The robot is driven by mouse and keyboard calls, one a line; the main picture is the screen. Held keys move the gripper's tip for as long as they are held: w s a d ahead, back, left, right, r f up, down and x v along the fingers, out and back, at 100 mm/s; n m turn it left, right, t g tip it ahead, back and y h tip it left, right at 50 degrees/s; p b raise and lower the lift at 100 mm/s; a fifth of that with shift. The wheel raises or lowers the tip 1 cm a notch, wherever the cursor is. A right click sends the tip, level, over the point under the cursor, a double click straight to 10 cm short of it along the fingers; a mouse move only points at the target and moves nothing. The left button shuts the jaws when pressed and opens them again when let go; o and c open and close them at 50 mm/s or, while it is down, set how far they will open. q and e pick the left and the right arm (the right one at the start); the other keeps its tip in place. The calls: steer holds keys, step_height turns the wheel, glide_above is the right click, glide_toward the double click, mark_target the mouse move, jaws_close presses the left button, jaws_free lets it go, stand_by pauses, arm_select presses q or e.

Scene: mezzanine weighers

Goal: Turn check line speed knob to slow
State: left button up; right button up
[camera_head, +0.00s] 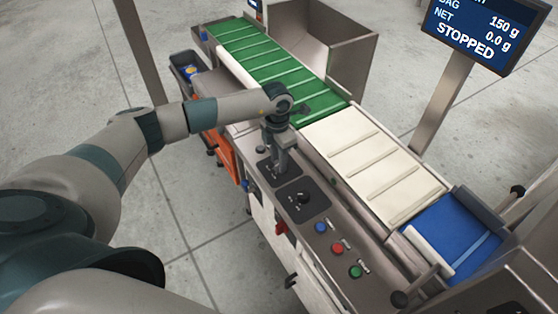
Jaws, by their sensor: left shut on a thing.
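Two dark control plates sit on the steel panel at the front of the conveyor machine. My left gripper (279,170) points down over the far plate (266,178) and is shut on a knob there, which its fingers mostly hide. I cannot read that knob's label or which way it points. A second black knob (303,197) on the nearer plate (312,209) is uncovered, just right of and nearer than the gripper. My right gripper is not in view.
Blue (320,227), red (337,248) and green (355,271) buttons line the panel. Behind run green (250,48), cream (360,160) and blue (455,232) belts. A display (478,32) on a post reads STOPPED. An orange cart (222,150) stands left.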

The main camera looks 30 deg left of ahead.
arm_select(q)
steer(key=shift+n, duration=1.8)
steer(key=o, duration=1)
steer(key=shift+o, duration=0.2)
steer(key=shift+r, duration=0.15)
